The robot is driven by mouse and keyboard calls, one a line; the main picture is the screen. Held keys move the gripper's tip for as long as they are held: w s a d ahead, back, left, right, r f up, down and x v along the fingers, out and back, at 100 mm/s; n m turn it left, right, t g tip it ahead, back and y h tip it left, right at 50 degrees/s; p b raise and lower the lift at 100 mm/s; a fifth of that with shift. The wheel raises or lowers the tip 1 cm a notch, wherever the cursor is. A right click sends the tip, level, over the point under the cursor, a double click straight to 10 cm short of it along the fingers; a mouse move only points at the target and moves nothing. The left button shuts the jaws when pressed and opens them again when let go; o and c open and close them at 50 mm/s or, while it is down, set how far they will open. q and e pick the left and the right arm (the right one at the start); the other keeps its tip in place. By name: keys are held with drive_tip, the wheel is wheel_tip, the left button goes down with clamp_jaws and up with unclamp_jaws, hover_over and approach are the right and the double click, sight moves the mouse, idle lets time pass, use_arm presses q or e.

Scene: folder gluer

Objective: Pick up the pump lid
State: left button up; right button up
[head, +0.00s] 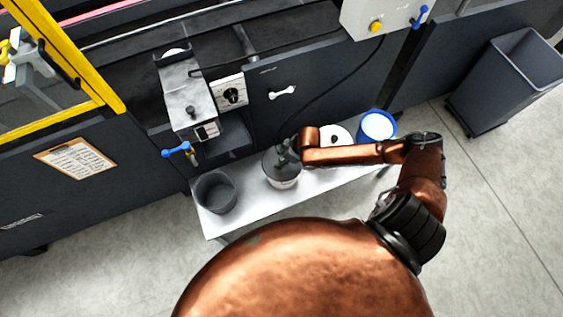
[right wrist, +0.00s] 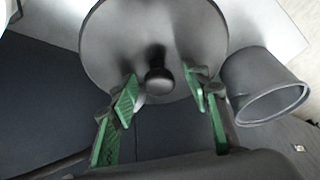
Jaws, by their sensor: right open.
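A dark grey round lid (right wrist: 108,42) with a black knob (right wrist: 159,80) fills the upper middle of the right wrist view. In the head view, the lidded grey pot (head: 284,182) with a pale label stands on the bench; its top is partly hidden by my gripper. My right gripper (right wrist: 160,94) is open, its green-padded fingers on either side of the knob, with a gap visible on both sides. In the head view this gripper (head: 287,152) is over the pot. Whether it touches the lid I cannot tell. My left gripper is not in view.
The white bench (head: 236,218) also holds an open dark grey bin (head: 215,193), a white disc (head: 328,131) with a dark knob, and a blue-rimmed white tub (head: 378,127). The dark machine (head: 270,115) stands behind. A large grey bin (head: 508,83) is at right.

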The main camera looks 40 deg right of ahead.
drive_tip(key=shift+c, duration=0.3)
clamp_jaws()
idle(0.3)
